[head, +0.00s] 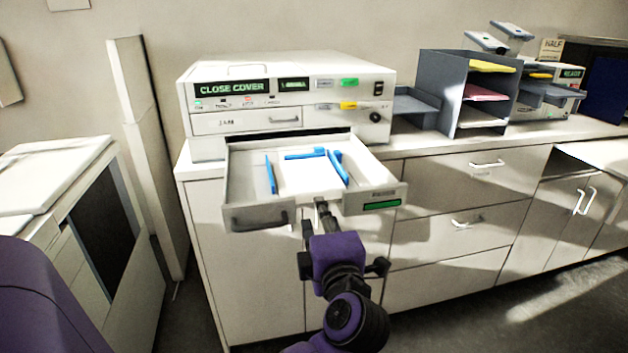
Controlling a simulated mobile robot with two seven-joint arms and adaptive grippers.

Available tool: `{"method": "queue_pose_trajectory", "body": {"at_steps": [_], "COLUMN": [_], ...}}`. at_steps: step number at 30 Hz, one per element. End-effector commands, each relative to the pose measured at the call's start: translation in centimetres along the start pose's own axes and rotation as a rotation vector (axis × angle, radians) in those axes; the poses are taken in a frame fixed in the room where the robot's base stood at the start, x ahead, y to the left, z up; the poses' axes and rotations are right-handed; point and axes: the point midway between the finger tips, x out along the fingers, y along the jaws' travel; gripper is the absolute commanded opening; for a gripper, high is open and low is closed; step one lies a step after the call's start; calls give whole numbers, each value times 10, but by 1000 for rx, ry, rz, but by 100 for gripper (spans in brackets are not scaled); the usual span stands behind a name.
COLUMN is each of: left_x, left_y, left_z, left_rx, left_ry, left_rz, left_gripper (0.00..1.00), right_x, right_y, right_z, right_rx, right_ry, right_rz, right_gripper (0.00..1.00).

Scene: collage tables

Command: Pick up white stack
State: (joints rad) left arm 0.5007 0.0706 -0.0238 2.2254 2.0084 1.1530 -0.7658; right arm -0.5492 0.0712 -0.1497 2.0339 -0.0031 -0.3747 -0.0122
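A white stack of paper (308,177) lies in the pulled-out tray (245,180) of the copier-like machine (290,88). Blue guides (338,167) stand at its sides and back. My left gripper (321,205) is at the tray's front edge, at the near end of the white stack. Its dark fingers are small and seen from behind, so I cannot tell whether they are open or touch the paper. My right gripper is not in view.
A grey sorter (447,88) with yellow, pink and white sheets stands right of the machine, beside a grey shelf tray (415,108). White cabinets (458,220) run below. Another pale machine (75,230) stands at left. Floor is free at lower right.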

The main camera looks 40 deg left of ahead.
Motion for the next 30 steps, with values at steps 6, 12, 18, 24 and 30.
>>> {"method": "queue_pose_trajectory", "body": {"at_steps": [6, 12, 18, 24, 30], "left_x": [22, 49, 74, 77, 77], "left_y": [2, 0, -1, -1, -1], "left_z": [0, 2, 3, 3, 3], "left_rx": [11, 10, 9, 8, 9], "left_ry": [1, 1, 0, 0, 0], "left_rz": [5, 6, 6, 5, 5], "left_gripper": [31, 31, 31, 31, 14], "right_x": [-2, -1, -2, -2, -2], "right_y": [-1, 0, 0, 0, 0], "right_z": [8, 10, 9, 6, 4], "right_rx": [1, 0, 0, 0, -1], "right_ry": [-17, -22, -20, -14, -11], "right_rz": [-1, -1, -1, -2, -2], "right_gripper": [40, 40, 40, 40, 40]}}
